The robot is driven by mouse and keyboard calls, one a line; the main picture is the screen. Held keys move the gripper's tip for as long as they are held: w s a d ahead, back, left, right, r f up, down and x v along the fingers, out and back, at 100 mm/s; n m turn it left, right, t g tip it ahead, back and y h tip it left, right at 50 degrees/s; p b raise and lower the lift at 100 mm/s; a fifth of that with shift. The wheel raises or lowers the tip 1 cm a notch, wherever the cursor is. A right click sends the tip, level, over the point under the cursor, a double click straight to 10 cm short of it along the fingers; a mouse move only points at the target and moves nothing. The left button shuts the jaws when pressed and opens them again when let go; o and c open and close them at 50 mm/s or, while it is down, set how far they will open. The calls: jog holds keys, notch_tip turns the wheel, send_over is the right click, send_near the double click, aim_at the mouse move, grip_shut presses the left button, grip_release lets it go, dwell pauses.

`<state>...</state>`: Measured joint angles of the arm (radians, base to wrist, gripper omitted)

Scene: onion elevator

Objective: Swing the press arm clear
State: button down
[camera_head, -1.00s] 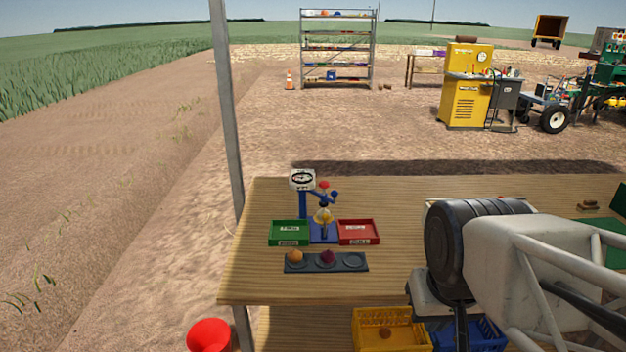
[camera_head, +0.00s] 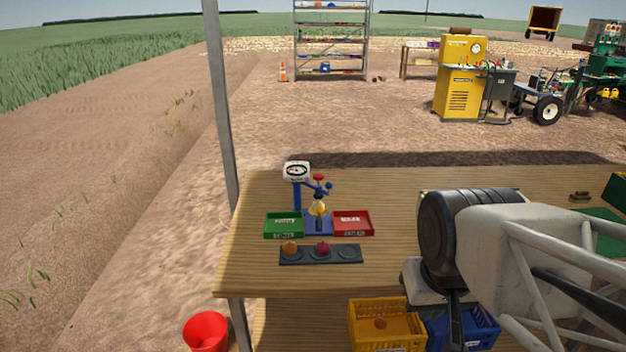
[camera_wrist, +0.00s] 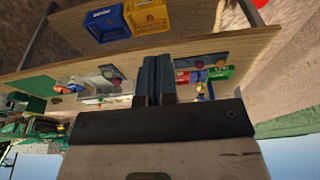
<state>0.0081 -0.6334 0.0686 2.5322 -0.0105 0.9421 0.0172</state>
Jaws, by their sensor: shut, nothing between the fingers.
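The press is a small blue stand (camera_head: 297,198) with a white dial gauge (camera_head: 297,171) on top, at the left of the wooden table. Its blue press arm (camera_head: 318,188) reaches to the right, with a red knob (camera_head: 319,177) above it. A yellow onion (camera_head: 318,208) sits under the arm; whether they touch is too small to tell. My gripper (camera_wrist: 157,72) is shut and empty in the wrist view. In the head view my arm is to the right of the press, clear of it, and its fingers cannot be made out.
A green tray (camera_head: 269,230) and a red tray (camera_head: 368,230) flank the press. A dark strip (camera_head: 350,255) in front holds a brown onion (camera_head: 290,247) and a purple onion (camera_head: 322,248); its right recess is empty. Yellow (camera_head: 388,343) and blue (camera_head: 478,332) crates stand below. A metal post (camera_head: 220,100) rises at left.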

jog(key=c, duration=1.5)
grip_release()
jog(key=shift+c, duration=0.2)
jog(key=o, duration=0.5)
jog(key=shift+w+r, duration=0.25)
jog(key=shift+w, duration=0.2)
jog(key=shift+o, duration=0.6)
jog(key=w+r, duration=0.4)
jog(key=w, duration=0.9)
jog(key=shift+a+r+n+g, duration=0.15)
jog(key=shift+a+n+g, duration=0.15)
jog(key=shift+a, duration=0.15)
jog(key=n+g+h, duration=0.2)
send_over(328, 183)
jog(key=a, duration=0.1)
notch_tip(328, 183, down, 10)
jog(key=shift+a, duration=0.15)
jog(key=shift+f, duration=0.25)
jog(key=shift+d+f, duration=0.25)
jog(key=shift+f, duration=1)
jog(key=shift+d+f, duration=0.2)
jog(key=shift+f, duration=1.05)
jog(key=shift+d+f, duration=0.25)
jog(key=shift+f, duration=1)
